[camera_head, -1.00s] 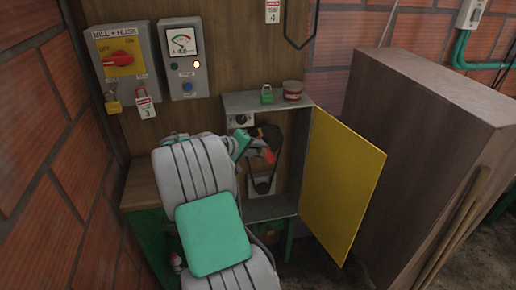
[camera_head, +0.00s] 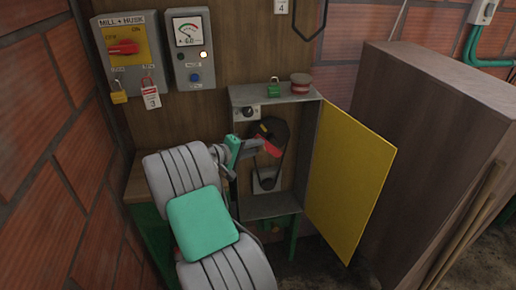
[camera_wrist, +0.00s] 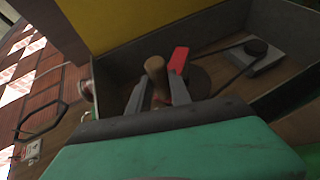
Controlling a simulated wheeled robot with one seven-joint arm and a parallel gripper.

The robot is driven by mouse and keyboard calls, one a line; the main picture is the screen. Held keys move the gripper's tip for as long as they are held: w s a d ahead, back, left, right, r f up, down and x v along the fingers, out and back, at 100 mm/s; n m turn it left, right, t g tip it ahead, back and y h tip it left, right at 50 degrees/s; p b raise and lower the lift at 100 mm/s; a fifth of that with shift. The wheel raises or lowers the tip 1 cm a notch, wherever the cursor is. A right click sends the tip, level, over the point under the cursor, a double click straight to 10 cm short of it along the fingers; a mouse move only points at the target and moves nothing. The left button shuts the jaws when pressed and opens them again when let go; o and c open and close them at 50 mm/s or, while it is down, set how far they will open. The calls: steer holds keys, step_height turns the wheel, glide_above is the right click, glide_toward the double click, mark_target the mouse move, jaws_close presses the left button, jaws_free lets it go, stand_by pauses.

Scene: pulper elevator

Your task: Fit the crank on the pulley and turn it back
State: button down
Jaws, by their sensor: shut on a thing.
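The crank has a red arm (camera_head: 271,148) and a wooden handle (camera_wrist: 156,72). My gripper (camera_head: 262,146) is shut on the handle; in the wrist view its fingers (camera_wrist: 158,92) stand on both sides of it. The red arm also shows beside the fingers in the wrist view (camera_wrist: 179,60). The crank is in front of the large dark upper pulley (camera_head: 277,128), inside the open metal box (camera_head: 268,208). The pulley is partly hidden, and I cannot tell whether the crank is seated on its hub. A belt runs down to a small lower pulley (camera_head: 267,180).
The yellow door (camera_head: 345,185) stands open on the right of the box. A green padlock (camera_head: 273,87) and a round reddish tin (camera_head: 300,83) sit on top. A switch panel (camera_head: 124,50) and a gauge box (camera_head: 190,48) hang at left. A big brown cabinet (camera_head: 425,150) stands right.

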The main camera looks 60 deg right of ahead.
stand_by(0.3)
steer(key=shift+w+a+f+n+g+h+b, duration=0.25)
steer(key=shift+f+h+b, duration=0.2)
steer(key=shift+b, duration=0.15)
steer(key=shift+w+a+f+n+g+h+b, duration=0.2)
steer(key=shift+f+h+b, duration=0.15)
steer(key=shift+f+b, duration=0.15)
steer(key=shift+r, duration=0.1)
